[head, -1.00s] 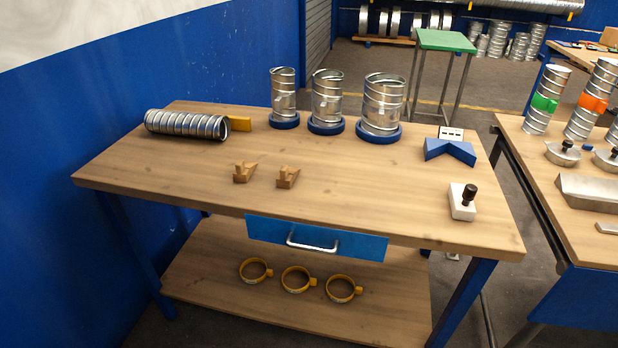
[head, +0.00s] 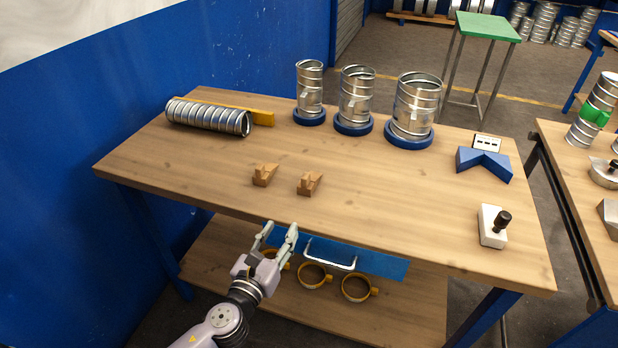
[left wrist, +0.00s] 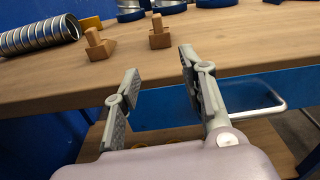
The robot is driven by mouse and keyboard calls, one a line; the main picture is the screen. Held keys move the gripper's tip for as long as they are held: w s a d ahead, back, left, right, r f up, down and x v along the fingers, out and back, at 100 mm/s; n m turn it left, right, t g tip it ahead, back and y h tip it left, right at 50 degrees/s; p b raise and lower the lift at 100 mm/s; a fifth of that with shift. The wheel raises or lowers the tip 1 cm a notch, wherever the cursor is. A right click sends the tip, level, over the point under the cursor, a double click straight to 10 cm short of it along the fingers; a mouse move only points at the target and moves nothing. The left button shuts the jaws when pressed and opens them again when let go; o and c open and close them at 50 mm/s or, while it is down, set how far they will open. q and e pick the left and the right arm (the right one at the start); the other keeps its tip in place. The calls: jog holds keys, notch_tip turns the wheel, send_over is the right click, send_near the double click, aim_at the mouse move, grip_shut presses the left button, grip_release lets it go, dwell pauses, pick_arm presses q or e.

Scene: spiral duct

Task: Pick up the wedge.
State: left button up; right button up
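Two small brown wooden wedges lie on the workbench top: a left wedge (head: 265,174) and a right wedge (head: 309,183). In the left wrist view the left wedge (left wrist: 98,45) and the right wedge (left wrist: 159,34) show beyond the fingertips. I cannot tell which one the task means. My left gripper (head: 280,232) is open and empty, in front of the bench's front edge and apart from both wedges. Its two spread fingers also show in the left wrist view (left wrist: 160,62). My right gripper is not in view.
The workbench (head: 400,220) has a blue drawer with a metal handle (head: 331,256) close to my left gripper. A ribbed duct (head: 208,117) lies at the back left. Several metal cylinders stand on blue bases behind the wedges. A white block with a black knob (head: 493,227) sits right.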

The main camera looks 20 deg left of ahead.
pick_arm(q)
notch_tip(320, 180, up, 3)
jog(key=w+m, duration=0.1)
jog(key=p, duration=0.2)
send_near(304, 182)
jog(key=shift+t, duration=0.3)
jog(key=w, duration=0.5)
jog(key=shift+w+d, duration=0.1)
jog(key=shift+d, duration=0.3)
jog(key=shift+w+a+f, duration=0.1)
jog(key=shift+w, duration=1.45)
jog(key=shift+w+f, duration=0.15)
jog(key=shift+w, duration=1.4)
jog(key=shift+s, duration=0.1)
jog(key=shift+c, duration=0.6)
grip_shut()
